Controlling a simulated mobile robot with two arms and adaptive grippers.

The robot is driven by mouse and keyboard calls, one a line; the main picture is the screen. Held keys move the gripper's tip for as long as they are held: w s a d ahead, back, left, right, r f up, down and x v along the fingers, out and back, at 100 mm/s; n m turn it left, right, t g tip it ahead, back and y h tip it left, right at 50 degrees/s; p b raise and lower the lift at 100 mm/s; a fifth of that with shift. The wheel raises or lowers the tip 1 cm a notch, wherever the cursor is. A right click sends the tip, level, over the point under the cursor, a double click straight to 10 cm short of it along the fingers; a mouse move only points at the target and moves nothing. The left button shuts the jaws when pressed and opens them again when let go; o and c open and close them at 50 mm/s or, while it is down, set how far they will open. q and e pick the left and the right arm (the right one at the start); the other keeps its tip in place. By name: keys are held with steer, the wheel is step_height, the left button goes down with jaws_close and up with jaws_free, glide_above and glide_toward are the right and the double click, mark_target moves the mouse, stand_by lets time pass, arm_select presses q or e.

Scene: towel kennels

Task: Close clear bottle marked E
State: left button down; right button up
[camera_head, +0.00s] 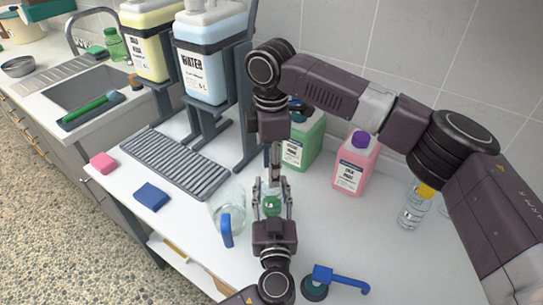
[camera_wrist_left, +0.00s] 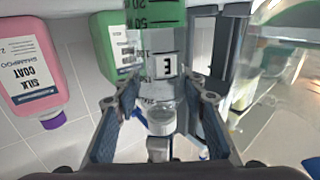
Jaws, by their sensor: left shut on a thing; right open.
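A loose cap is not identifiable.
A clear jug with a blue handle (camera_head: 226,231) stands just left of the grippers. A green bottle (camera_head: 301,145) and a pink shampoo bottle (camera_head: 355,168) stand behind. A blue-handled brush (camera_head: 340,279) lies in front right. A clear bottle (camera_head: 413,212) stands at right.

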steer(key=shift+f, duration=0.25)
jaws_close()
steer(key=m, duration=0.5)
steer(key=shift+o, duration=0.8)
jaws_free()
step_height(320, 180, up, 12)
